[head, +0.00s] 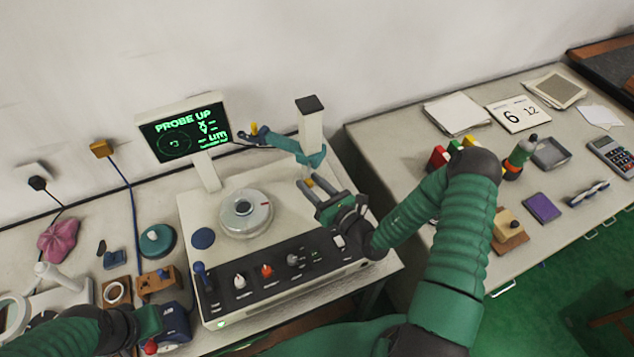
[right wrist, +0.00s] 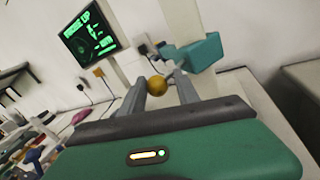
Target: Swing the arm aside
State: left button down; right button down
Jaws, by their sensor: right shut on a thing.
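The measuring machine (head: 290,277) stands on the left bench. A teal swing arm (head: 285,142) is clamped to its upright post (head: 312,130) and points left and back, clear of the round turntable (head: 232,224). The clamp's teal block shows in the right wrist view (right wrist: 200,52). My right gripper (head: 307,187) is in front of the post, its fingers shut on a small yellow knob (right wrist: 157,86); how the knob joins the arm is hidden. My left gripper (head: 150,322) is at the lower left; its fingers are not clear.
The screen (head: 184,133) behind the turntable reads PROBE UP. Rings, a pink cloth (head: 59,240) and small parts crowd the left. The right bench holds papers, a calendar (head: 517,114) and a calculator (head: 612,154).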

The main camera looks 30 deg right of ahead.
jog(key=shift+w+a+r, duration=0.35)
jog(key=shift+a, duration=0.2)
jog(key=c, duration=1.2)
grip_release()
jog(key=shift+o, duration=0.5)
jog(key=shift+w+a+f, duration=0.15)
jog(key=shift+w+a, duration=0.1)
jog(key=shift+d+f, duration=0.1)
